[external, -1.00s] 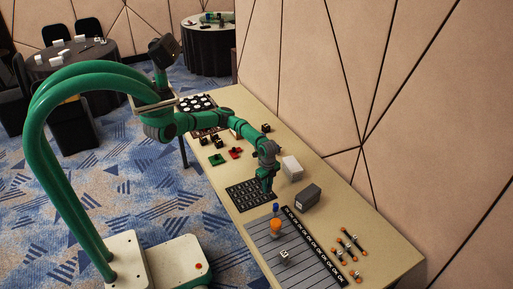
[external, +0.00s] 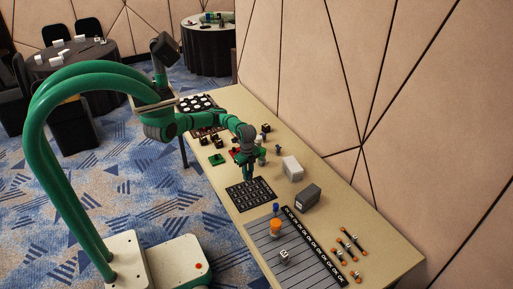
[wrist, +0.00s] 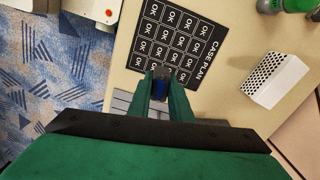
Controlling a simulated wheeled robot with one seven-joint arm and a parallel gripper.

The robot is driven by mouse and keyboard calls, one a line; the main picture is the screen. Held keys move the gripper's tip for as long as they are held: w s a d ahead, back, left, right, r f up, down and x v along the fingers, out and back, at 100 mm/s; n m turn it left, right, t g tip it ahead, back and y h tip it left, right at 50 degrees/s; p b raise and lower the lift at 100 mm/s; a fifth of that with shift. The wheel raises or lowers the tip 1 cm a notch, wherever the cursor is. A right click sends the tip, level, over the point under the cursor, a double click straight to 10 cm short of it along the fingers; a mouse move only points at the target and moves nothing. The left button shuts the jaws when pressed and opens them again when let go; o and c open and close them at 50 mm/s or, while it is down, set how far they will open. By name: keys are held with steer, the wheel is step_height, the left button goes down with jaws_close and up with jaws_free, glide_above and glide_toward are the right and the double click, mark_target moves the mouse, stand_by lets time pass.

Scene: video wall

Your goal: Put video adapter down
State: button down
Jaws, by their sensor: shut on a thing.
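My gripper (external: 248,179) is over the far part of the black CASE PLAN mat (external: 262,195), a grid of cells printed OK. In the wrist view, the fingers of my gripper (wrist: 161,76) are shut on a small dark-blue piece, the video adapter (wrist: 161,87), at the mat's edge in the picture. The fingers hide most of it. The mat (wrist: 203,62) lies beyond the fingertips, and its visible cells look empty. I cannot tell whether the adapter touches the table.
A white perforated box (wrist: 273,82) and a grey box (external: 308,196) stand right of the mat. An orange-topped item (external: 276,226), a blue item (external: 276,207) and a marked cube (external: 284,257) are on the nearer striped mat (external: 262,243). Bare table lies between mat and boxes.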

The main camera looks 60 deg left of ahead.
steer(key=w+a+r+m, duration=0.1)
steer(key=w+a+r, duration=0.3)
steer(key=w, duration=0.5)
steer(key=w+a+r+m, duration=0.1)
steer(key=w+a+r, duration=0.25)
steer(key=w, duration=0.55)
glide_toward(289, 161)
steer(key=shift+s, duration=0.5)
steer(key=shift+w+f, duration=0.5)
steer(key=shift+f, duration=1.6)
steer(key=shift+f, duration=0.1)
steer(key=c, duration=1.6)
jaws_free()
